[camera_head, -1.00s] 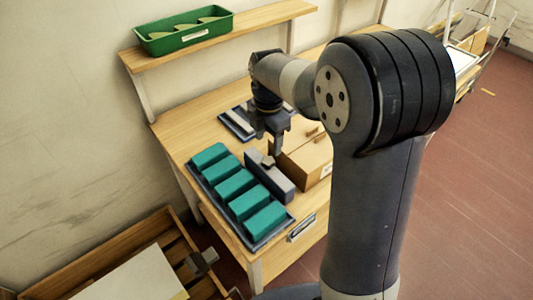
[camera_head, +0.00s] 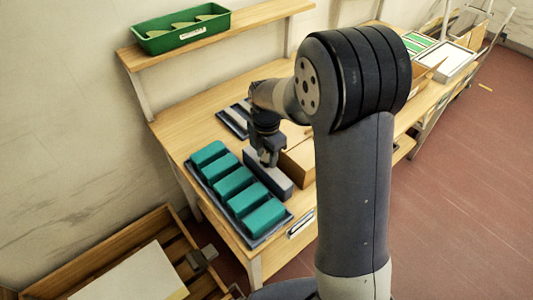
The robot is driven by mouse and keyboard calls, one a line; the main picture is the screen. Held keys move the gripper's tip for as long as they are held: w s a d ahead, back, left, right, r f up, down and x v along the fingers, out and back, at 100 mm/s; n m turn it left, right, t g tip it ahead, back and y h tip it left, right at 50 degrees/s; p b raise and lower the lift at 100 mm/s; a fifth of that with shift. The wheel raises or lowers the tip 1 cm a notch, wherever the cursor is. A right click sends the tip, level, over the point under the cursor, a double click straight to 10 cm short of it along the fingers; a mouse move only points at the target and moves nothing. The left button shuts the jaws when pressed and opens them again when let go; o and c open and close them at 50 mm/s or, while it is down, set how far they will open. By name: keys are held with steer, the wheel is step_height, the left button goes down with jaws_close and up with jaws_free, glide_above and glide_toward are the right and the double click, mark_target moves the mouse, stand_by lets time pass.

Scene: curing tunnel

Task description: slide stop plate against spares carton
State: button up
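The stop plate (camera_head: 277,184) is a long grey upright block on the table, between a row of teal blocks and the spares carton. The spares carton (camera_head: 299,168) is a brown box to the right of the plate, partly hidden behind my arm. My gripper (camera_head: 268,161) points down at the top of the plate, near its middle, where a small knob showed earlier. The gripper hides that knob. Its fingers are too small and dark to show whether they are closed on it. Whether plate and carton touch is unclear.
Several teal blocks (camera_head: 233,182) sit in a dark tray (camera_head: 256,243) close left of the plate. A dark flat tray (camera_head: 231,120) lies behind. A green bin (camera_head: 182,43) stands on the shelf above. Wooden table top is bare at the back left (camera_head: 185,125).

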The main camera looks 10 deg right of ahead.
jaws_close()
steer(key=shift+w+d, duration=0.1)
steer(key=w+d, duration=0.2)
steer(key=d, duration=0.1)
steer(key=shift+w+d, duration=0.1)
steer(key=shift+o, duration=2)
jaws_free()
steer(key=shift+r, duration=0.1)
step_height(320, 180, up, 11)
steer(key=b, duration=0.1)
steer(key=shift+f, duration=0.2)
